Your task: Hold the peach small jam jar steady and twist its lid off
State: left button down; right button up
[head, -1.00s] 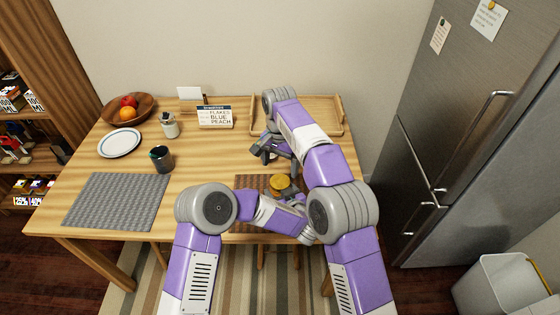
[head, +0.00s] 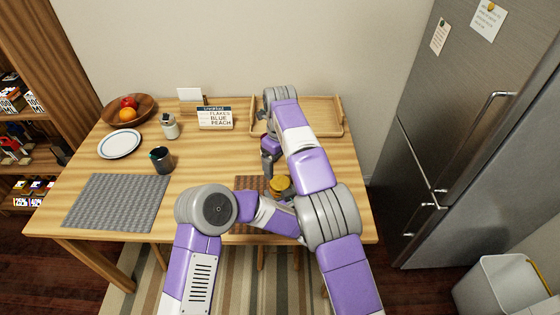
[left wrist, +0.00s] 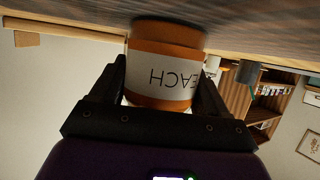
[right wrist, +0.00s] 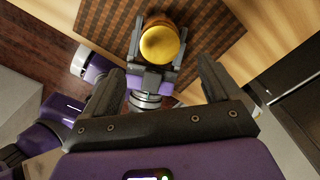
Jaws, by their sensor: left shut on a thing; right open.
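The peach jam jar (left wrist: 160,66) is orange with a white label reading PEACH, and shows upside down in the left wrist view. Its round yellow lid (head: 279,183) is on top, and the lid (right wrist: 160,44) also shows in the right wrist view. My left gripper (left wrist: 160,85) is shut on the jar's sides, low near the table. My right gripper (right wrist: 160,75) is open and empty, above and to one side of the lid, not touching it. In the head view my right gripper (head: 268,165) is just behind the jar, partly hidden by its arm.
The jar stands over a brown checked mat (right wrist: 105,25). A wooden tray (head: 325,118) lies at the back right. A card reading FLAKES, BLUE, PEACH (head: 215,118), a dark cup (head: 161,161), a small jar (head: 170,127), a plate (head: 119,144) and a fruit bowl (head: 140,117) stand left.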

aim_at(280, 182)
jog(key=shift+f+m, duration=0.3)
jog(key=shift+f, duration=0.05)
notch_tip(280, 182, down, 7)
jog(key=shift+f, duration=0.15)
jog(key=c, duration=1.1)
jog(key=shift+n, duration=1.7)
jog(key=o, duration=1.2)
